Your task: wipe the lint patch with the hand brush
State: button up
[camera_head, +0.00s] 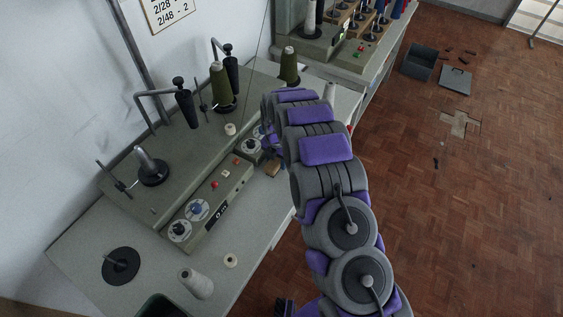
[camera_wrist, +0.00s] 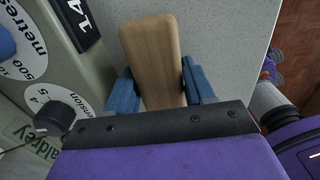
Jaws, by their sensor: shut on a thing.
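The hand brush (camera_wrist: 152,55) shows in the wrist view as a pale wooden block with a rounded end. My gripper (camera_wrist: 160,88) is shut on it, with one blue finger against each side. Bristles are not visible. In the head view a small tan wooden piece (camera_head: 273,169), which looks like the brush, shows at the table's right side beside my arm. My arm hides most of the gripper there. I cannot tell whether the brush touches the table. I cannot make out the lint patch in either view.
A grey-green winding machine (camera_head: 215,205) with dials and buttons stands left of my arm. Green thread cones (camera_head: 221,85) stand behind it.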

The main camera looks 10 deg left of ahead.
jog(key=shift+w+a, duration=0.25)
jog(key=shift+a, duration=0.55)
jog(key=shift+r, duration=0.15)
jog(key=shift+r+p, duration=0.75)
jog(key=shift+r, duration=2.15)
jog(key=shift+r, duration=0.1)
jog(key=shift+r+p, duration=0.6)
jog(key=shift+r, duration=0.8)
